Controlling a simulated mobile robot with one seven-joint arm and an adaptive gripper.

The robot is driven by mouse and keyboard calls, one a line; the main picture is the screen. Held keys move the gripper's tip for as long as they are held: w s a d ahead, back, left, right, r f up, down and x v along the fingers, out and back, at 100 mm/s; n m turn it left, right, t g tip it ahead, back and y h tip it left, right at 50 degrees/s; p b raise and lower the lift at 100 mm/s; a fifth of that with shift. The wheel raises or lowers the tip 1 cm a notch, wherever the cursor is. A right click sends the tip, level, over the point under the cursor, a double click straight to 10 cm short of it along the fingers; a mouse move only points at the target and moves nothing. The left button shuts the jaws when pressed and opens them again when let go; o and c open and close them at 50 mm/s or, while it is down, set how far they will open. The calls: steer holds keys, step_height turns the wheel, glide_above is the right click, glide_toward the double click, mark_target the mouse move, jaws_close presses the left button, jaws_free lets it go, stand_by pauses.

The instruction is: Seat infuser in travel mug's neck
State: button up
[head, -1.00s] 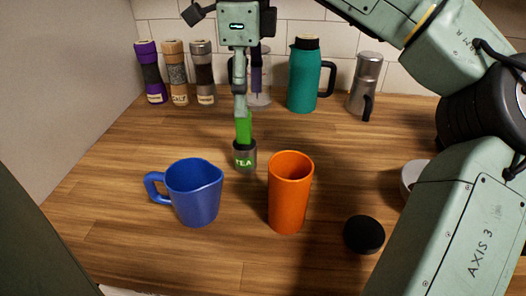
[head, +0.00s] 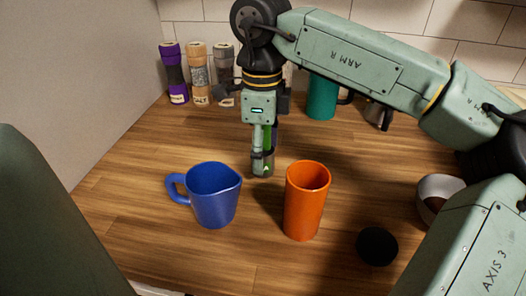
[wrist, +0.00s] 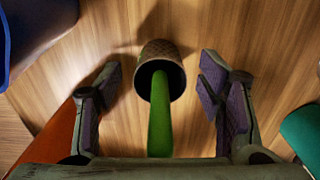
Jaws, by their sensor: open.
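The infuser (head: 264,170) is a dark grey mesh cup with a green handle. It stands on the wooden counter behind the orange mug, partly hidden by my gripper in the head view. In the wrist view the infuser (wrist: 163,66) lies between the fingers, its green handle reaching toward the camera. My gripper (head: 262,156) is open, pointing down, with a finger on each side of the infuser; it also shows in the wrist view (wrist: 162,88). Gaps show on both sides. The orange travel mug (head: 305,205) stands upright, its mouth uncovered, to the right and nearer the front.
A blue pitcher (head: 214,198) stands left of the mug. A black round lid (head: 377,246) lies at the front right, with a bowl (head: 437,196) beyond it. Shakers (head: 197,75), a teal jug (head: 322,98) and a metal pot (head: 379,115) stand at the back.

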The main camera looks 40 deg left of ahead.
steer(key=c, duration=1.4)
steer(key=shift+o, duration=0.2)
step_height(320, 180, up, 10)
steer(key=shift+r+b, duration=0.1)
steer(key=shift+b, duration=0.5)
